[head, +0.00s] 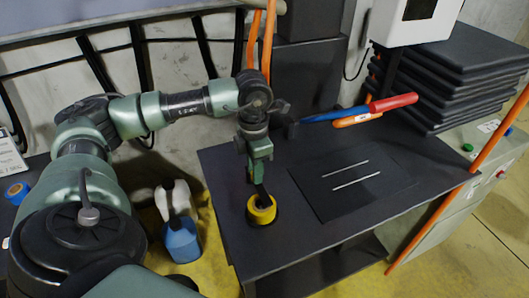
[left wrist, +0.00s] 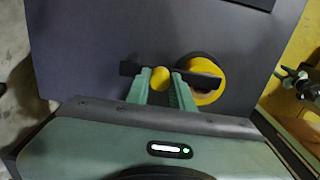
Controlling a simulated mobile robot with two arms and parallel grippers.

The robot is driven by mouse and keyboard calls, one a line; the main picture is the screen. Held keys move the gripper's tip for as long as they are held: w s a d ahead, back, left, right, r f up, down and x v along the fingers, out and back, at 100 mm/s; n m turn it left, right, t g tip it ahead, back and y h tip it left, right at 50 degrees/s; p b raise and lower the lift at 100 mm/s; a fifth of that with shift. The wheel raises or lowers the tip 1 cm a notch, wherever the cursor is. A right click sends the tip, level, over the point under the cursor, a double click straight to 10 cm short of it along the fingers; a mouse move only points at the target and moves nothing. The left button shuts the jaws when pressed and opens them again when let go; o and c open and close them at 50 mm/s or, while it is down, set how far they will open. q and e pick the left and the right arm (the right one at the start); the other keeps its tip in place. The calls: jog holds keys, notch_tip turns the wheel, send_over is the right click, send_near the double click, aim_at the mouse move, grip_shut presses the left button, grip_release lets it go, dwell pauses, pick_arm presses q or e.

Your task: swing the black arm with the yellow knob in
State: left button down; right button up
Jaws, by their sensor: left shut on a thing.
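The black arm (left wrist: 138,68) is a short flat bar. In the left wrist view it runs across my fingertips, and its right end lies over a yellow round base (left wrist: 212,88). The yellow knob (left wrist: 160,78) sits between the two green fingers of my left gripper (left wrist: 160,82), which is shut on it. In the head view my left gripper (head: 257,178) points down at the front left of the dark table, just above the yellow base (head: 261,210). There the knob is hidden and little of the black arm shows.
The dark table (head: 240,240) holds a black mat (head: 350,180) with two pale strips. Blue and red-handled items (head: 360,110) lie behind it. Black slabs (head: 450,75) are stacked at the back right. Bottles (head: 180,235) stand left of the table. An orange pole (head: 440,210) rises at right.

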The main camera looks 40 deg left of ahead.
dwell(0.3)
pick_arm(q)
jog(key=c, duration=1.2)
grip_release()
jog(key=shift+r, duration=0.1)
notch_tip(320, 180, up, 8)
jog(key=shift+f+b, duration=0.15)
jog(key=shift+b, duration=0.4)
